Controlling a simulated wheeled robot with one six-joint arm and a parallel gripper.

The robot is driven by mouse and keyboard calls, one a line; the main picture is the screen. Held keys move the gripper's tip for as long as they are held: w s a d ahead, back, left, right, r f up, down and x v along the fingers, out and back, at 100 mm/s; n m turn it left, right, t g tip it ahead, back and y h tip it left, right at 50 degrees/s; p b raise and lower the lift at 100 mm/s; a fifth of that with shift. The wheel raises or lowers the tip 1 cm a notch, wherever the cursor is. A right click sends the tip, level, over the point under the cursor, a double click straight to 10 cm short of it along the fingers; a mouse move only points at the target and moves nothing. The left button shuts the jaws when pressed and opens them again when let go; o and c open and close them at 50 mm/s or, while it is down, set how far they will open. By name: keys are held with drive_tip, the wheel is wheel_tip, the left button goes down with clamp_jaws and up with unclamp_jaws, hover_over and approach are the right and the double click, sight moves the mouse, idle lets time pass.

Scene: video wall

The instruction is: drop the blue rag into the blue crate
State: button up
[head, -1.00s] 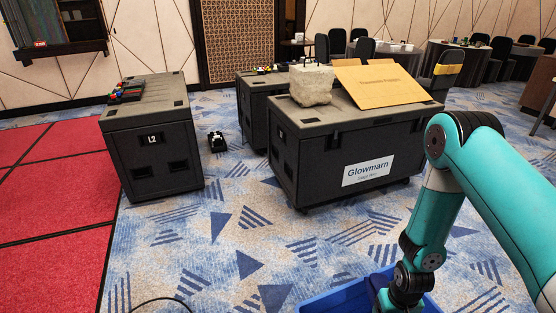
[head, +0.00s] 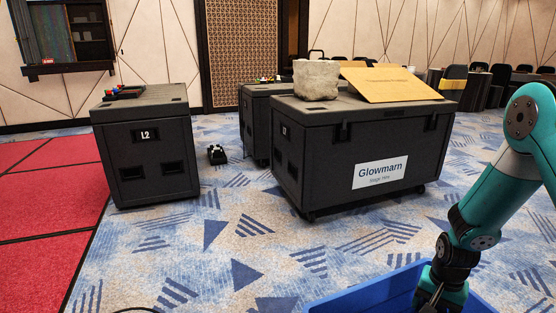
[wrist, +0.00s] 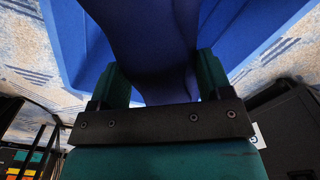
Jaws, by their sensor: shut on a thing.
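The blue crate (head: 372,292) stands on the carpet at the bottom right of the head view, cut off by the frame's lower edge. Its blue walls (wrist: 72,45) also fill much of the wrist view. My gripper (head: 438,298) is over the crate in the head view. In the wrist view its two teal fingers (wrist: 155,82) are shut on the dark blue rag (wrist: 150,40), which hangs between them against the crate. The rag cannot be made out in the head view. How far its end is from the crate floor I cannot tell.
A large black case (head: 365,150) labelled Glowmarn bears a stone-like block (head: 316,80) and a cardboard sheet (head: 400,84). A smaller black case (head: 145,150) marked L2 stands left. A small dark object (head: 217,154) lies between. Patterned carpet in front is clear.

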drive_tip(key=shift+w+d+f+m+b, duration=0.1)
drive_tip(key=shift+d+f+m+b, duration=0.1)
drive_tip(key=shift+f+b, duration=0.25)
drive_tip(key=shift+w+d+f+m+b, duration=0.1)
drive_tip(key=shift+d+f+m+b, duration=0.1)
drive_tip(key=shift+f+b, duration=0.2)
wheel_tip(320, 180, down, 6)
drive_tip(key=b, duration=0.6)
drive_tip(key=shift+r, duration=0.15)
drive_tip(key=o, duration=1)
wheel_tip(320, 180, up, 18)
drive_tip(key=p, duration=0.7)
drive_tip(key=shift+f+p, duration=0.25)
drive_tip(key=shift+p, duration=0.05)
